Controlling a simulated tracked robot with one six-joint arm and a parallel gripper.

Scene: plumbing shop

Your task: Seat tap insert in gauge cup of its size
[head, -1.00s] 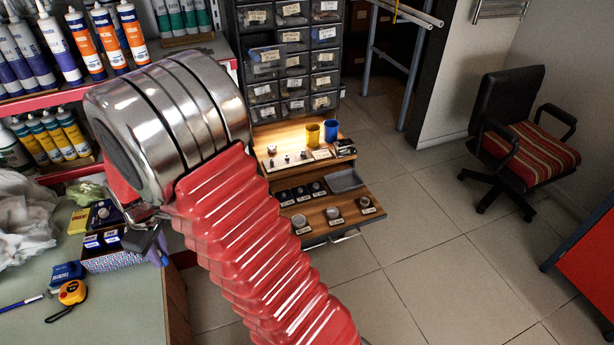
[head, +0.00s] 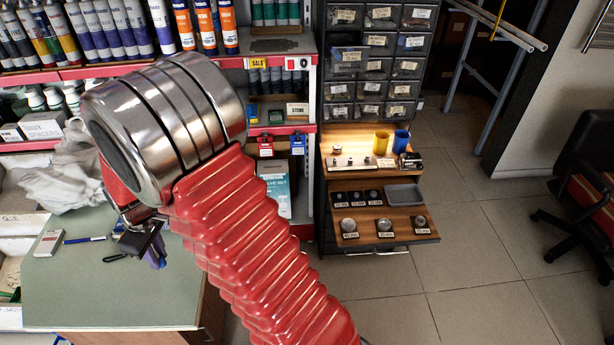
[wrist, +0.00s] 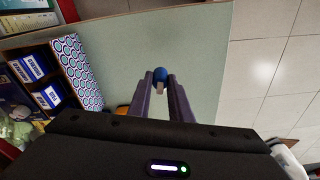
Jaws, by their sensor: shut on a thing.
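My gripper (wrist: 160,82) points down over the green counter, its two purple fingers close together at the tips. Between the tips is a small piece with a round blue top and a pale lower part, the tap insert (wrist: 160,74).
A grey tray (head: 404,194) lies beside the dark pieces. A yellow cup (head: 381,143) and a blue cup (head: 401,140) stand on the upper shelf. The counter (head: 110,300) holds a pen and a white box. Open tiled floor (head: 480,245) lies right of the drawers.

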